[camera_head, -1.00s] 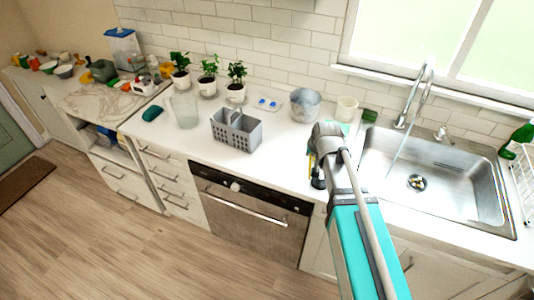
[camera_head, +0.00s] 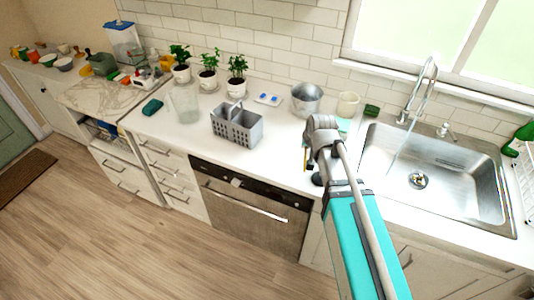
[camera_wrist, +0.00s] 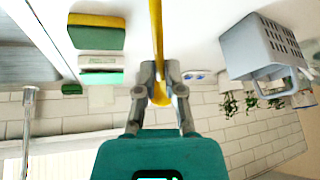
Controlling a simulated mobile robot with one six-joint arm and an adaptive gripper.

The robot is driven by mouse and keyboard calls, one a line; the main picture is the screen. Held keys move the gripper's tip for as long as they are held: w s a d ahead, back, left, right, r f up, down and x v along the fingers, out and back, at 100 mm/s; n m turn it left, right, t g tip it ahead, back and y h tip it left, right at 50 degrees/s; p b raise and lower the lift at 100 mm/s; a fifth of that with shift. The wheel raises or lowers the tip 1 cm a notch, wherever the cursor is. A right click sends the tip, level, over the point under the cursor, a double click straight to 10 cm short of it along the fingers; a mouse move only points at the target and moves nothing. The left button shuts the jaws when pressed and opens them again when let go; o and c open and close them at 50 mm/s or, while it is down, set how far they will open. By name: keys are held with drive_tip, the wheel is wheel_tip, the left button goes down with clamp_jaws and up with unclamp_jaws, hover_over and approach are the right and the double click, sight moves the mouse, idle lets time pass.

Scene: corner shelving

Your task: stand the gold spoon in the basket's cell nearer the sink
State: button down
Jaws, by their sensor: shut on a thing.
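My gripper (camera_wrist: 158,78) is shut on the gold spoon (camera_wrist: 157,30), which runs lengthwise between the fingers in the wrist view. In the head view my gripper (camera_head: 318,178) is mostly hidden by my arm, above the counter between basket and sink; a thin yellow strip of the spoon (camera_head: 305,157) shows beside it. The grey basket (camera_head: 237,128) stands upright on the counter to the left, apart from the gripper, with a handle and a divider between two cells. It also shows in the wrist view (camera_wrist: 252,55). The sink (camera_head: 440,170) is to the right, so the basket's right cell is nearer it.
A metal pot (camera_head: 306,100) and a cream cup (camera_head: 347,104) stand behind my gripper. A clear glass container (camera_head: 184,105) stands left of the basket, with potted plants (camera_head: 208,75) behind. A yellow-green sponge (camera_wrist: 97,32) lies near the sink. Counter between basket and gripper is clear.

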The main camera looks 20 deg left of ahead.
drive_tip(key=s+a+r+p, duration=0.3)
drive_tip(key=s+a, duration=0.3)
drive_tip(key=a, duration=0.2)
drive_tip(key=shift+r+n, duration=0.4)
drive_tip(key=shift+r, duration=0.15)
drive_tip(key=shift+a, duration=0.15)
drive_tip(key=w+a+f+b, duration=0.6)
drive_tip(key=w+f+b, duration=0.2)
drive_tip(key=w, duration=0.3)
drive_tip(key=shift+a+f, duration=0.4)
drive_tip(key=shift+f, duration=0.15)
drive_tip(key=shift+b+x, duration=0.8)
drive_tip(key=shift+b, duration=0.15)
drive_tip(key=shift+f+b, duration=1.3)
drive_tip(key=shift+b, duration=0.05)
